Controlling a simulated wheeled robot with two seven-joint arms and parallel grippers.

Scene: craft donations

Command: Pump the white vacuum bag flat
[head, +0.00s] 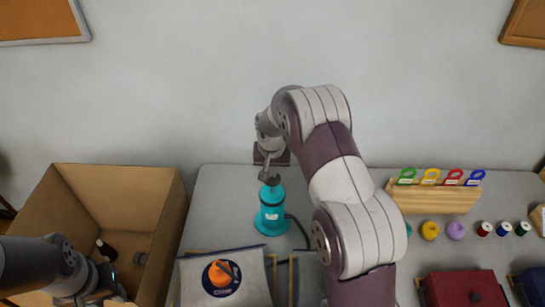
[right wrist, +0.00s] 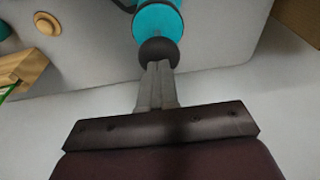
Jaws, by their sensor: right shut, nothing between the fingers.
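The white vacuum bag (head: 247,258) lies at the table's front, with a dark blue top edge; its lower part is cut off. An orange round piece (head: 220,273) with a dark part across it sits on a dark blue patch on the bag. A teal pump (head: 271,212) stands upright behind the bag. Its dark round knob (right wrist: 158,50) is on top. My right gripper (head: 268,172) is shut and empty, its fingertips at the knob, touching or nearly so; it also shows in the right wrist view (right wrist: 157,75). My left gripper (head: 112,292) is low over the cardboard box, fingers unclear.
The open cardboard box (head: 158,190) at left holds dark items. A dark hose (head: 298,228) runs from the pump's base. At right are a wooden rack (head: 434,201) with coloured loops, several spools and yarn balls, and a dark red box (head: 462,286). My right arm hides the table's middle.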

